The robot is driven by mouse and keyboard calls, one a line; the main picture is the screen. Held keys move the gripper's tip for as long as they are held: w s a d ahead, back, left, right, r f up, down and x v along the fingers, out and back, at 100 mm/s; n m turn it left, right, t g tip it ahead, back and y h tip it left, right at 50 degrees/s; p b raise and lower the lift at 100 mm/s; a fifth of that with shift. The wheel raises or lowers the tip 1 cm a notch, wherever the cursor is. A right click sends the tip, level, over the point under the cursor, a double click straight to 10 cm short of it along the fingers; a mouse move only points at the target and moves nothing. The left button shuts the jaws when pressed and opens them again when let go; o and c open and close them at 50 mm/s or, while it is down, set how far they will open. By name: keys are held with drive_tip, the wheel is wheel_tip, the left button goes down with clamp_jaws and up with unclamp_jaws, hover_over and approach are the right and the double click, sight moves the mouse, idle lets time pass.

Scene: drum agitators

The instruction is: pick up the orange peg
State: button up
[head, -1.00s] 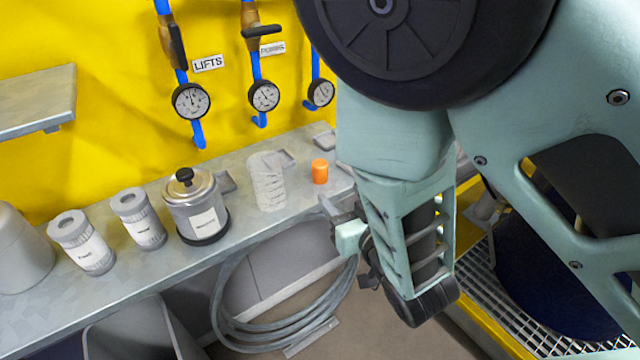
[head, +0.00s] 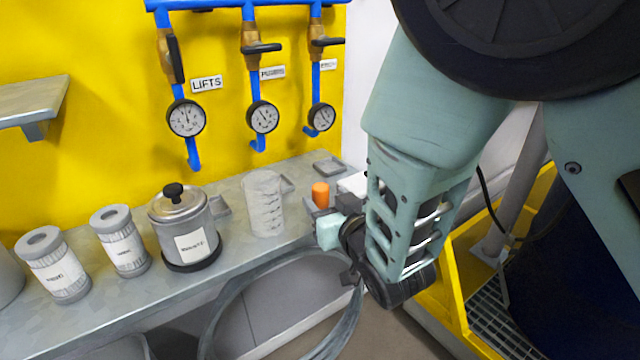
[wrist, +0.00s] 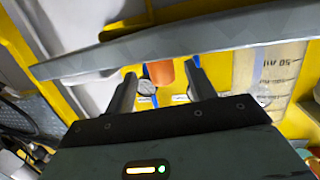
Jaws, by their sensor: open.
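The orange peg (head: 320,194) stands upright on the grey bench, right of the clear graduated beaker, in the head view. Its lower end is partly hidden by my gripper (head: 328,230), which is at the bench's front edge. In the wrist view the orange peg (wrist: 162,72) shows between the two fingers of my gripper (wrist: 161,76), beyond their tips. The fingers are apart with nothing held. I cannot tell the exact gap between fingertips and peg.
The clear beaker (head: 264,205) stands close left of the peg. A lidded metal pot (head: 184,225) and two grey canisters (head: 120,240) stand farther left. A small grey tray (head: 328,167) lies behind the peg. A hose coil (head: 222,300) hangs below the bench edge (head: 235,252).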

sight(324, 197)
drive_tip(key=x, duration=0.3)
drive_tip(key=shift+w+a, duration=0.15)
drive_tip(key=shift+w, duration=0.05)
drive_tip(key=c, duration=1)
drive_tip(key=shift+c, duration=0.2)
